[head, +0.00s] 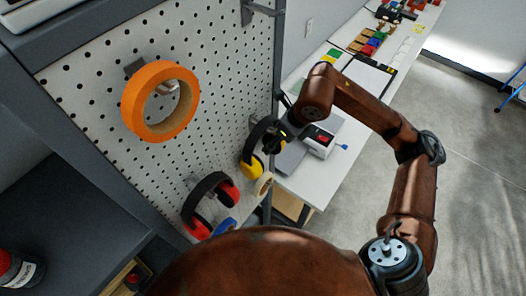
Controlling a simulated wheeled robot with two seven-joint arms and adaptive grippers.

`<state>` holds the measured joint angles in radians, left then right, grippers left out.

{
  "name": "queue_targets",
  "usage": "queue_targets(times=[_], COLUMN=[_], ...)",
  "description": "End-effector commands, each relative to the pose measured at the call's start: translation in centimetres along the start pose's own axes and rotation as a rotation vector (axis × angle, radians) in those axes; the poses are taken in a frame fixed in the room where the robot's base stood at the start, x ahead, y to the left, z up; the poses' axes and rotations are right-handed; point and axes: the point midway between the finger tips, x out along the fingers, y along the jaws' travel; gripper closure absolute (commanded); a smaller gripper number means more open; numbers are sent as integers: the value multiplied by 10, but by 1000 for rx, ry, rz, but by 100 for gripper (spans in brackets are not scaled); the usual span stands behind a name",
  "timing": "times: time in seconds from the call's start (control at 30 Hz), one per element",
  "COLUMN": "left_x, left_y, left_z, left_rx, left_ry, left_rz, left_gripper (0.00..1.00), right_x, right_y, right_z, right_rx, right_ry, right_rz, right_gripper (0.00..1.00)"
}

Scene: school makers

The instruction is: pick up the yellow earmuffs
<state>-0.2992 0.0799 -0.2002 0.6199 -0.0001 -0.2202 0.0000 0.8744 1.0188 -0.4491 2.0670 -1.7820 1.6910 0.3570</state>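The yellow earmuffs (246,156), with a black headband and yellow cups, hang on the right part of the pegboard. My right gripper (275,138) is at their right side, close to or touching the headband. Its dark fingers blend with the black band, so I cannot tell whether it is open or shut on it. The gripper partly hides the right side of the earmuffs. My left gripper is not in view.
Red earmuffs (221,187) hang just below left, beside a tan tape roll (263,184). A large orange tape roll (134,103) hangs on the pegboard (80,75). A white table (318,190) with a small white-and-red device stands behind. Open floor lies right.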

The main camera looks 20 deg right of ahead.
Motion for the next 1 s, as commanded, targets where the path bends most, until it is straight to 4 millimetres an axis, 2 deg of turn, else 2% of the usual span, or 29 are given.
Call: queue_targets(times=[0.07, 0.57, 0.83, 1.0], left_x=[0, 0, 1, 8], left_y=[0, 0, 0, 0], left_z=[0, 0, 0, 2], left_rx=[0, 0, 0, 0], left_ry=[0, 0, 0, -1], left_rz=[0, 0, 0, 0], left_gripper=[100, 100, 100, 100], right_x=[0, 0, -1, -6], right_y=[0, 0, 0, -1], right_z=[0, 0, 0, 0], right_rx=[0, 0, 0, 0], right_ry=[0, 0, -2, -2], right_rz=[0, 0, 0, -3], right_gripper=[64, 98, 98, 98])
